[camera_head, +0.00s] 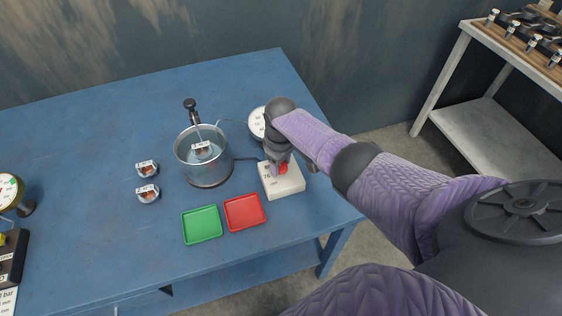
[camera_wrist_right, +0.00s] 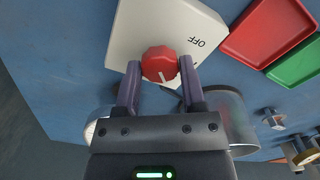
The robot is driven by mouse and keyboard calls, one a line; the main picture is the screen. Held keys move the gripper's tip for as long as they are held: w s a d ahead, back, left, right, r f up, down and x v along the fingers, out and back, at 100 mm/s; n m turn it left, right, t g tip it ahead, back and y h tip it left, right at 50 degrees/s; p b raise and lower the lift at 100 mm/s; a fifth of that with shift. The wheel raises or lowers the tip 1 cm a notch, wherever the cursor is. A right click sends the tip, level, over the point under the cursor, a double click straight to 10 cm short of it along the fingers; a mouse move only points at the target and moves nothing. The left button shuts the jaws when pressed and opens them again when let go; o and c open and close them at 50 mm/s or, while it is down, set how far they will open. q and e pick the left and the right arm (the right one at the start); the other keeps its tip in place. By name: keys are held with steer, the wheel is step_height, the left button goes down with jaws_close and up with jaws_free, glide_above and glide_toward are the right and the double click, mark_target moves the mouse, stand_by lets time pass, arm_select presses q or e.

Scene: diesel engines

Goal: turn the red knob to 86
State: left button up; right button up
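The red knob (camera_head: 283,169) sits on top of a white control box (camera_head: 292,188) near the right edge of the blue table. My right gripper (camera_head: 279,164) reaches down over it. In the right wrist view, the red knob (camera_wrist_right: 160,64) is between the two fingers of my right gripper (camera_wrist_right: 161,66), which appear to touch its sides. A white mark on the knob points toward the gripper's body. OFF is printed on the white box (camera_wrist_right: 165,22); the rest of its scale is mostly hidden or too small to read. My left gripper is not in view.
A metal pot (camera_head: 205,170) with a labelled part inside stands left of the box. A round white dial (camera_head: 257,123) is behind my right gripper. Red (camera_head: 245,197) and green (camera_head: 187,226) trays lie in front. Two small labelled parts (camera_head: 147,169) (camera_head: 148,194) stand left of the pot.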

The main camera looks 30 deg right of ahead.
steer(key=o, duration=0.4)
steer(key=shift+c, duration=0.2)
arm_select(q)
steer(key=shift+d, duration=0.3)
arm_select(e)
steer(key=shift+r, duration=0.1)
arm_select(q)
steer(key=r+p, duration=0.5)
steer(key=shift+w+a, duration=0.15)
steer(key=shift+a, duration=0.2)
arm_select(e)
step_height(320, 180, up, 10)
